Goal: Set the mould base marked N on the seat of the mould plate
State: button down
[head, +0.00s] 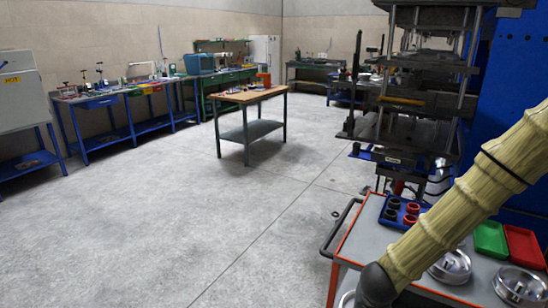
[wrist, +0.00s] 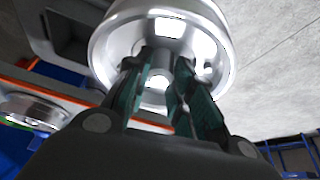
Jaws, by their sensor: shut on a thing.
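My gripper (wrist: 162,72) is shut in the wrist view, its teal-padded fingers around the middle of a shiny round metal part, the mould base (wrist: 215,45). No N mark shows on the side I see. In the head view my fingers are out of sight below the frame; a metal rim (head: 346,300) beside my wrist may be the held part. Two other round metal parts, one nearer (head: 520,286) and one farther (head: 451,266), sit on the cart top. I cannot make out the mould plate or its seat in either view.
The grey cart (head: 372,238) has an orange edge and a black handle (head: 340,230). It carries a blue tray (head: 392,223) of dark and red rings, a green tray (head: 490,238) and a red tray (head: 525,246). The press (head: 410,135) stands behind.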

jog(key=s+a+f+n+y, duration=0.1)
jog(key=a+f+n, duration=0.3)
jog(key=a, duration=0.3)
jog(key=shift+a+f+y, duration=0.3)
jog(key=shift+a+f, duration=0.05)
jog(key=shift+f, duration=0.35)
jog(key=shift+w+r, duration=0.1)
dwell(0.3)
